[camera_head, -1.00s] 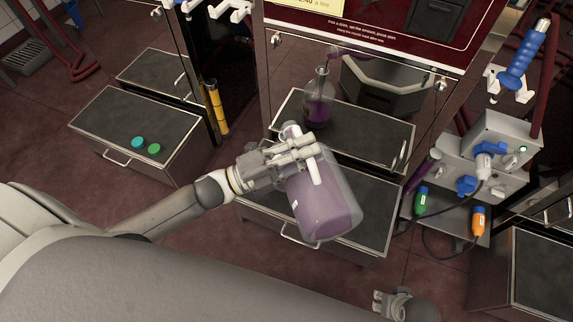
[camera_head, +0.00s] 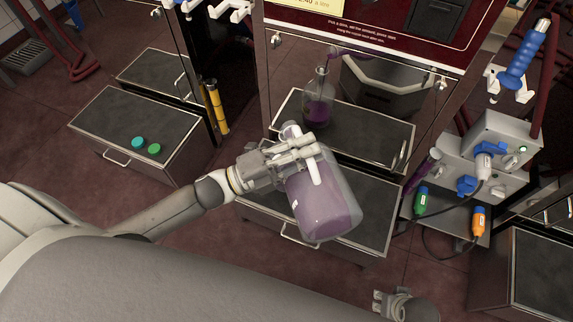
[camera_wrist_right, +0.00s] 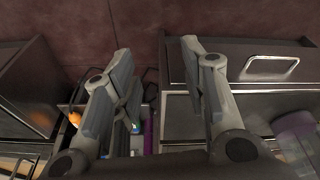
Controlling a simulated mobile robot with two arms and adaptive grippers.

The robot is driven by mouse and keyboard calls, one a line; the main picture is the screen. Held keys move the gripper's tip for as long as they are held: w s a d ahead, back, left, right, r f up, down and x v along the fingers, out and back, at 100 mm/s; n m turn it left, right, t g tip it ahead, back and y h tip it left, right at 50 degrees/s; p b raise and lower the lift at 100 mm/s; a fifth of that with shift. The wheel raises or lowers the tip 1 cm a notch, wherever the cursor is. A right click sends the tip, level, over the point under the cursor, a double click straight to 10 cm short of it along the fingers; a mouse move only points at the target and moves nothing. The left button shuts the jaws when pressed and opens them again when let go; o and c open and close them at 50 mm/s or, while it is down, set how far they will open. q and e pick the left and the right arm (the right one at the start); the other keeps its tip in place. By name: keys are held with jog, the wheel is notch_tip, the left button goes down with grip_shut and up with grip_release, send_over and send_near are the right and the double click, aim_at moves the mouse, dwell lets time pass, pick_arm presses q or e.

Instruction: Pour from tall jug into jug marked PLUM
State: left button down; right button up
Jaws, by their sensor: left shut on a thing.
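My left gripper (camera_head: 296,155) is shut on the handle area of a large clear jug (camera_head: 325,205) with purple liquid inside. The jug is held over the lower drawer top, its neck towards the upper left; I cannot tell its exact tilt. A purple-filled part, apparently this jug, shows at the right wrist view's right edge (camera_wrist_right: 298,130). A clear narrow-necked vessel (camera_head: 318,108) with purple liquid stands upright on the upper shelf. No PLUM marking is readable. My right gripper (camera_head: 397,303) is low in the head view, empty; its fingers are apart in the wrist view (camera_wrist_right: 156,50).
A dispenser panel (camera_head: 375,22) rises behind the shelf. A purple-and-clear tube (camera_head: 422,172) stands beside a grey box (camera_head: 490,160) with blue plugs and cables on the right. Dark floor lies between the cabinets.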

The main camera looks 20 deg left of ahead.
pick_arm(q)
jog(key=shift+r, duration=0.1)
pick_arm(e)
jog(key=shift+f, duration=0.1)
pick_arm(q)
jog(key=shift+s+d+f+m+b, duration=0.15)
jog(key=shift+s+f+m+b, duration=0.35)
jog(key=shift+f+b, duration=0.1)
jog(key=shift+s+h, duration=0.1)
jog(key=shift+h, duration=0.2)
pick_arm(e)
jog(key=shift+w+r, duration=0.2)
jog(key=shift+r, duration=1)
jog(key=shift+w+r, duration=0.2)
jog(key=shift+r, duration=1)
pick_arm(q)
jog(key=shift+d+f, duration=0.1)
pick_arm(e)
jog(key=shift+f, duration=0.1)
